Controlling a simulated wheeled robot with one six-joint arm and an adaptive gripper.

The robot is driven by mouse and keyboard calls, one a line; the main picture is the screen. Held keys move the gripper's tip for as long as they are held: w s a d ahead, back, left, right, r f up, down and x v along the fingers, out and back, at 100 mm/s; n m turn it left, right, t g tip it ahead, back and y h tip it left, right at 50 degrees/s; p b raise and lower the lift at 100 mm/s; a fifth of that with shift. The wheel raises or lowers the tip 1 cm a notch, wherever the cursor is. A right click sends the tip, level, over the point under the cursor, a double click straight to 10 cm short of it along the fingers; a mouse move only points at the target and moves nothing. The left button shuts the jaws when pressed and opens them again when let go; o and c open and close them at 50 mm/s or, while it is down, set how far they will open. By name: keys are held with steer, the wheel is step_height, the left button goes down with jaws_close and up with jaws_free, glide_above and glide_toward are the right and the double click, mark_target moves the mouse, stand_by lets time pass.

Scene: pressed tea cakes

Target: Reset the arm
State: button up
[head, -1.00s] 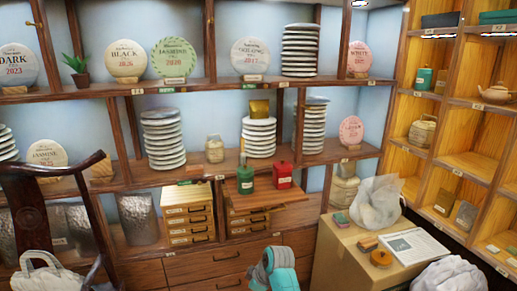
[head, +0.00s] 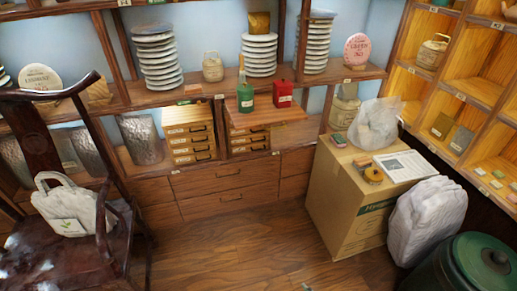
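My gripper is not in view in the head picture, and no part of my arm can be made out clearly. A green canister (head: 245,97) and a red canister (head: 283,94) stand side by side on a wooden board that juts out above a set of small drawers (head: 248,141). Stacks of pressed tea cakes (head: 157,58) stand on the shelf behind them. A pink round tea cake (head: 356,50) stands upright at the right end of that shelf.
A dark wooden chair (head: 37,150) holding a white bag (head: 66,206) stands at left. At right are a cardboard box (head: 342,208), a white sack (head: 425,215) and a dark green lidded bin (head: 487,265). The wooden floor (head: 235,250) between them is clear.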

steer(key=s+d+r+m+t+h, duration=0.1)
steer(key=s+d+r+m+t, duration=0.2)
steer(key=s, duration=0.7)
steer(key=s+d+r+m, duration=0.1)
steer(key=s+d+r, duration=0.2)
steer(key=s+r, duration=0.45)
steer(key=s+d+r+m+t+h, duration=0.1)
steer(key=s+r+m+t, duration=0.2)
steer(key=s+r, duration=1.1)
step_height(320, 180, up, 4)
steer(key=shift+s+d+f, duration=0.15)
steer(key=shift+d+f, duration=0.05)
